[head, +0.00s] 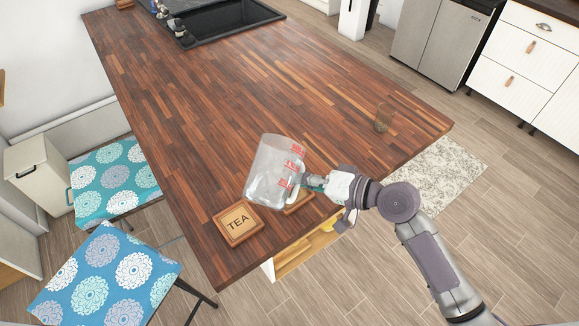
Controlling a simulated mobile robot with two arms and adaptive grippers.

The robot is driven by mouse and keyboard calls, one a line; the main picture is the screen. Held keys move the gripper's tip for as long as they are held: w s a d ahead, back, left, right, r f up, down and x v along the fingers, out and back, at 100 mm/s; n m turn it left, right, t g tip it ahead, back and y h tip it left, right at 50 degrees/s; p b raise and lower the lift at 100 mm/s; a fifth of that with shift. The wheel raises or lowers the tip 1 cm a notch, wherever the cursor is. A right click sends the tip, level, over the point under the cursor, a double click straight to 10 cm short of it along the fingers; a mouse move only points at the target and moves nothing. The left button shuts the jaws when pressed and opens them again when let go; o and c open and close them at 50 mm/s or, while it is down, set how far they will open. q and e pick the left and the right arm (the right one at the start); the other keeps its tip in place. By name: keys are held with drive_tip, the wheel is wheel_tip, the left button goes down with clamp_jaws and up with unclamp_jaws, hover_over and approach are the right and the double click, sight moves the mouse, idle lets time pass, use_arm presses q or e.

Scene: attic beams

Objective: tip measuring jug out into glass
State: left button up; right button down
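The measuring jug (268,172) is clear with red markings and is near the front part of the wooden counter. My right gripper (314,182) is at the jug's right side and appears shut on its handle. The jug looks roughly upright, and I cannot tell how far it is above the counter or what is in it. The glass (383,119) is small, clear and upright on the counter near its right edge, right of the jug and apart from it. My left gripper is not in view.
A wooden TEA box (239,223) stands left of and below the jug. Another wooden item (299,203) is partly hidden behind the jug and gripper. The counter's middle (240,95) is clear. Patterned chairs (108,175) stand left.

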drive_tip(key=shift+s+r+m+p, duration=0.1)
drive_tip(key=shift+r+m+p, duration=0.05)
drive_tip(key=shift+m+p, duration=0.2)
idle(0.3)
drive_tip(key=shift+r+m+g+y+p, duration=0.25)
drive_tip(key=shift+m+g+y+p, duration=0.3)
drive_tip(key=shift+p, duration=0.5)
idle(2.5)
drive_tip(key=shift+a+f+m+p, duration=0.1)
drive_tip(key=shift+f+m+p, duration=0.35)
drive_tip(key=shift+m, duration=0.25)
idle(2.0)
drive_tip(key=shift+f+g, duration=0.2)
drive_tip(key=shift+g, duration=0.05)
